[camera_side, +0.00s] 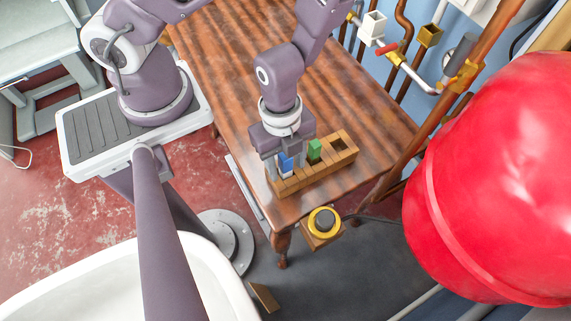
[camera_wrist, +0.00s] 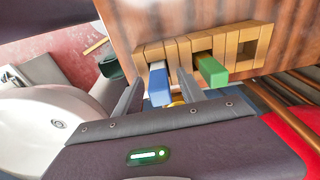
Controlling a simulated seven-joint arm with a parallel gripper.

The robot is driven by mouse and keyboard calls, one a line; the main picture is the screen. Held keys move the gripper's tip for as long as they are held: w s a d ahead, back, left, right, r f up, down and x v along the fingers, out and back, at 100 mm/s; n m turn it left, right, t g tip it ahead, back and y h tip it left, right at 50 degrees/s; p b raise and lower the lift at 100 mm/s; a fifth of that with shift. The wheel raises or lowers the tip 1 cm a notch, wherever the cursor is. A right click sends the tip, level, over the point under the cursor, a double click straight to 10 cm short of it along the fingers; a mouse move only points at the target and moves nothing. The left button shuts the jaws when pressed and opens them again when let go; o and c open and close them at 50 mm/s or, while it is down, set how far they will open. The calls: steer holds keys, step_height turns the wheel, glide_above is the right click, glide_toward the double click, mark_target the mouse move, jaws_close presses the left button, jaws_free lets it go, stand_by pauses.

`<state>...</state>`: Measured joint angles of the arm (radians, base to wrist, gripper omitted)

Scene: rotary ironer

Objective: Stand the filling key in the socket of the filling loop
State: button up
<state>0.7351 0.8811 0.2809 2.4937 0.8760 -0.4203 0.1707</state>
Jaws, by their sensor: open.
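A blue key (camera_side: 286,161) with a pale lower part and a green key (camera_side: 314,150) stand in a wooden rack (camera_side: 345,158); I cannot tell which is the filling key. My gripper (camera_side: 284,168) is open, pointing down at the rack's left end. In the wrist view its fingers (camera_wrist: 160,78) are on either side of the blue key (camera_wrist: 159,88), apparently not gripping it. The green key (camera_wrist: 211,71) is right of the fingers. The filling loop's pipework (camera_side: 420,78) is at upper right, with a white open-topped box (camera_side: 373,24) and a brass one (camera_side: 429,35); which is the socket is unclear.
The rack sits near the front edge of a wooden table (camera_side: 230,60); much of the tabletop behind is clear. A large red vessel (camera_side: 500,180) and copper pipes (camera_side: 470,55) stand at right. A yellow-ringed black button (camera_side: 323,221) is off the front corner. A white tub (camera_side: 215,285) is lower left.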

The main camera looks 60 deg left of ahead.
steer(key=shift+f, duration=0.25)
jaws_close()
steer(key=shift+r, duration=0.1)
